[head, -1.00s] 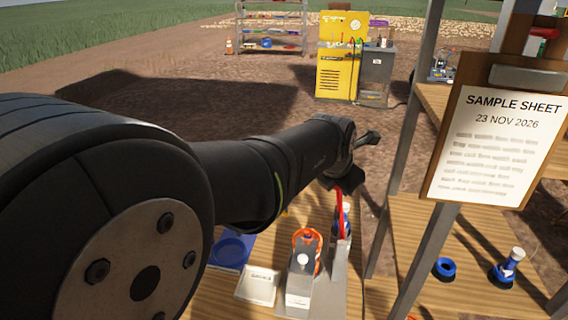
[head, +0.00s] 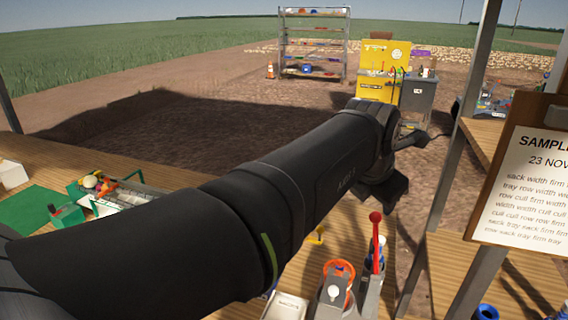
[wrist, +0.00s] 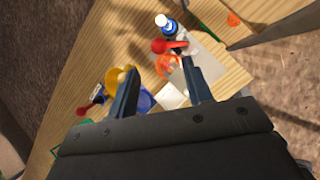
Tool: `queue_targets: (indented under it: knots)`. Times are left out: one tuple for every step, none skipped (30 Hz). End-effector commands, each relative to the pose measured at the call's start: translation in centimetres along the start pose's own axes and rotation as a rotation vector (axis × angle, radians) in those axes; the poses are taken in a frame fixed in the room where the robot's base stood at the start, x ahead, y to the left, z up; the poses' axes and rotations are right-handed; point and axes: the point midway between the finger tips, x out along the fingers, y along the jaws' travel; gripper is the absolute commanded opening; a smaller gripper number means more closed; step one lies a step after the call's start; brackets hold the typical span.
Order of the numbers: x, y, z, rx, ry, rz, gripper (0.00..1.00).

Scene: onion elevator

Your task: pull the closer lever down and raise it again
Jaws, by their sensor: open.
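The closer lever (head: 376,242), red with a round knob, stands upright on the grey metal stand at the table's front right. In the wrist view its red knob and arm (wrist: 168,45) lie just beyond my fingertips. My gripper (head: 386,194) is above the lever and apart from it. In the wrist view the two dark fingers (wrist: 158,66) are spread with nothing held between them. An orange ring (head: 338,272) with a white knob sits on the stand left of the lever.
A white card (head: 286,305) lies left of the stand. A tray with several coloured items (head: 115,190) is at the left. My arm hides the table's middle.

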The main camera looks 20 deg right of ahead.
Motion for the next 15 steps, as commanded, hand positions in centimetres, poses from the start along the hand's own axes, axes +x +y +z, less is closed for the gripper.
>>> queue_targets:
  knots:
    - [-1.3, 0.0, 0.1, 0.0, -0.005, 0.002, 0.46]
    - [-2.0, 0.0, 0.1, 0.0, -0.004, 0.001, 0.46]
    - [-2.8, 0.0, 0.1, 0.0, -0.004, 0.001, 0.46]
    - [-3.4, 0.0, 0.1, 0.0, -0.003, 0.001, 0.46]
    - [-3.9, 0.0, 0.1, 0.0, -0.003, 0.001, 0.46]
    - [-4.5, 0.0, 0.0, 0.0, -0.002, 0.001, 0.46]
    - [-4.9, 0.0, 0.0, 0.0, -0.002, 0.001, 0.46]
    - [-5.3, 0.0, 0.0, 0.0, -0.002, 0.0, 0.46]
    - [-5.7, 0.0, 0.0, 0.0, 0.0, 0.0, 0.46]
    - [-6.0, 0.0, 0.0, 0.0, 0.0, 0.0, 0.46]
    - [-6.2, 0.0, 0.0, 0.0, -0.001, 0.0, 0.46]
    - [-6.4, 0.0, 0.0, 0.0, 0.0, 0.0, 0.46]
    - [-6.5, 0.0, 0.0, 0.0, 0.0, 0.0, 0.46]
    - [-6.6, 0.0, 0.0, 0.0, 0.0, -0.001, 0.46]
    - [-6.7, -0.1, 0.0, 0.0, 0.001, -0.001, 0.46]
